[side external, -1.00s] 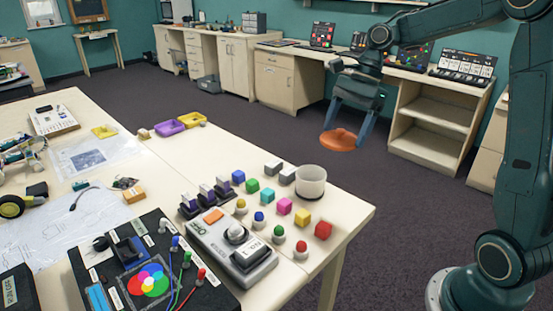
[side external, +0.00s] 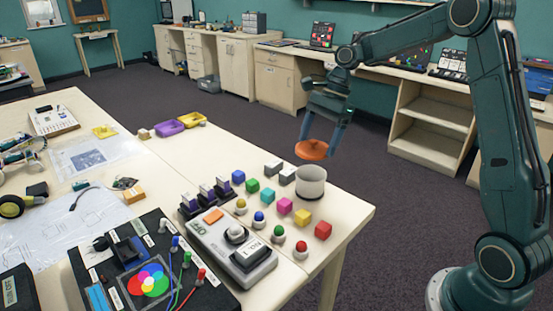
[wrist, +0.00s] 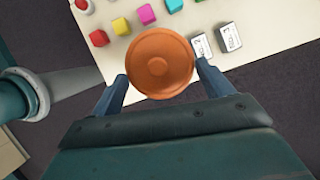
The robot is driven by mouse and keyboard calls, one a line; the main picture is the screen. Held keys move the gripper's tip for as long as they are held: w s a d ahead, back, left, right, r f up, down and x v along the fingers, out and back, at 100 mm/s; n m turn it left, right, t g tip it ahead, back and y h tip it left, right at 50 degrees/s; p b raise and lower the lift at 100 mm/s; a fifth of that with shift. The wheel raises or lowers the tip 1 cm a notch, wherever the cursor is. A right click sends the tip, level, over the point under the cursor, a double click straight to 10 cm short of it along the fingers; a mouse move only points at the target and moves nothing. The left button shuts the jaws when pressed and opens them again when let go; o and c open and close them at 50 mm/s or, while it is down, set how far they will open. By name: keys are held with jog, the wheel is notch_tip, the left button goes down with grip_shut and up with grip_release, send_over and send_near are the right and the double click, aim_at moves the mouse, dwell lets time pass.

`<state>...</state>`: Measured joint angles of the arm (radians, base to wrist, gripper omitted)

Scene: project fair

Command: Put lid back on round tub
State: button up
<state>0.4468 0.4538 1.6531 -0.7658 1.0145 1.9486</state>
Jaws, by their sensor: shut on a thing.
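The orange round lid (side external: 312,150) is held level in my gripper (side external: 320,146), which is shut on it. In the side view the lid hangs in the air just above and behind the white round tub (side external: 311,183). The tub stands open and upright near the table's far right edge.
Two grey-white blocks (side external: 273,167) stand left of the tub. Coloured cubes (side external: 302,217) and balls on stands (side external: 279,232) are in rows in front of it. A grey console (side external: 232,246) lies nearer on the table (side external: 335,235). The air around the lid is clear.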

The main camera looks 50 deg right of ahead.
jog(key=shift+f, duration=3)
jog(key=shift+f, duration=0.2)
dwell(0.4)
jog(key=o, duration=0.9)
jog(key=shift+r, duration=0.1)
jog(key=shift+r, duration=3.45)
jog(key=shift+c, duration=0.4)
